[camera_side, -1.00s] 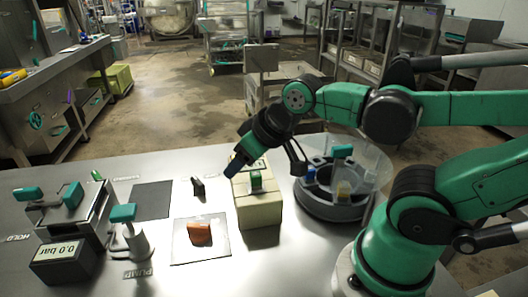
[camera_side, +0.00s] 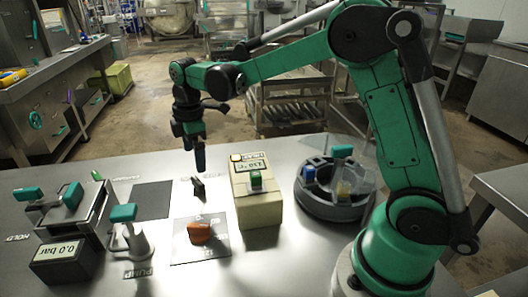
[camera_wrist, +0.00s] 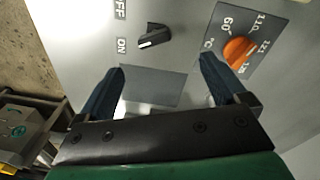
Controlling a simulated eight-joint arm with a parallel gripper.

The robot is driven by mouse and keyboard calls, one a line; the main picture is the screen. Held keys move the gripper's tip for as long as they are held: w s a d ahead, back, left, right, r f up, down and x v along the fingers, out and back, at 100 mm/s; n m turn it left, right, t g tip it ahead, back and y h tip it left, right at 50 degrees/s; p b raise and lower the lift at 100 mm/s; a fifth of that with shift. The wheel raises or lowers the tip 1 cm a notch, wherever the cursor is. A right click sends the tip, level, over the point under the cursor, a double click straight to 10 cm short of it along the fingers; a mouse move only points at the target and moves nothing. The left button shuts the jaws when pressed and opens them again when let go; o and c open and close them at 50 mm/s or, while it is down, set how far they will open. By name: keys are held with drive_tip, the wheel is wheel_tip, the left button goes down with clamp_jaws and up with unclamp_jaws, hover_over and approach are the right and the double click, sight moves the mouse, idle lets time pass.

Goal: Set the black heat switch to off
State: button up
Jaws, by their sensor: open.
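The black heat switch (camera_side: 198,188) stands on the table at the middle, behind the orange knob. In the wrist view the switch (camera_wrist: 155,37) lies beside the labels OFF and ON, its white-marked end pointing toward ON. My gripper (camera_side: 198,160) points down above the switch in the side view. In the wrist view its two blue fingers (camera_wrist: 162,68) are apart with nothing between them, and the switch lies just beyond the fingertips, not touching them.
The orange temperature dial (camera_side: 200,232) sits on a plate in front of the switch. A cream box (camera_side: 258,205) with a display, lit lamp and green button stands close on the right. A round dark container (camera_side: 330,200) is farther right. A pump lever (camera_side: 123,213) stands left.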

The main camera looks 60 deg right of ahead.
sight(196, 180)
drive_tip(key=f+n, duration=0.1)
drive_tip(key=w+f, duration=0.1)
drive_tip(key=shift+w+d+f+n+g, duration=0.15)
drive_tip(key=shift+w+f+n+g, duration=0.05)
drive_tip(key=shift+f+n+g, duration=0.2)
drive_tip(key=shift+f, duration=2.7)
drive_tip(key=c, duration=1.3)
drive_tip(key=shift+m, duration=0.4)
drive_tip(key=m, duration=0.4)
drive_tip(key=shift+m, duration=0.4)
drive_tip(key=m, duration=0.5)
drive_tip(key=shift+r, duration=0.1)
drive_tip(key=shift+m, duration=0.4)
drive_tip(key=o, duration=1.3)
drive_tip(key=shift+w, duration=0.1)
